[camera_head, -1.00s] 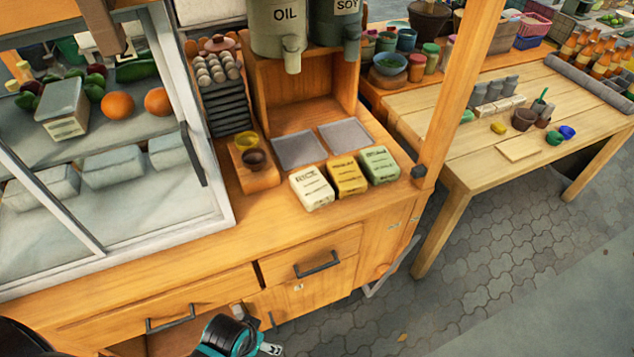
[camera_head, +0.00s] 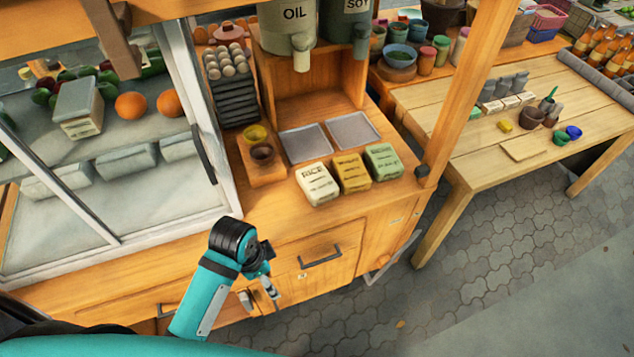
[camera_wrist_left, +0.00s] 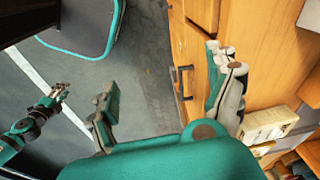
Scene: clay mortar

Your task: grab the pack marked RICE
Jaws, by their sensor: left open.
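The cream pack marked RICE (camera_head: 317,184) stands on the wooden counter of the cart, at the left end of a row of three. The yellow pack (camera_head: 351,172) and green pack (camera_head: 383,162) stand to its right. My left gripper (camera_head: 268,272) is in front of the cart's drawers, lower and to the left of the RICE pack, apart from it. In the left wrist view its fingers (camera_wrist_left: 165,98) are spread with nothing between them. A pale pack (camera_wrist_left: 265,125) shows there beyond one finger, its label unreadable. My right gripper (camera_wrist_left: 58,92) shows small at the left.
Two grey trays (camera_head: 304,143) lie behind the packs, under the OIL dispenser (camera_head: 287,25). A small stand with bowls (camera_head: 260,165) is left of the packs. A wooden post (camera_head: 465,90) rises at the counter's right corner. The counter's front strip is clear.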

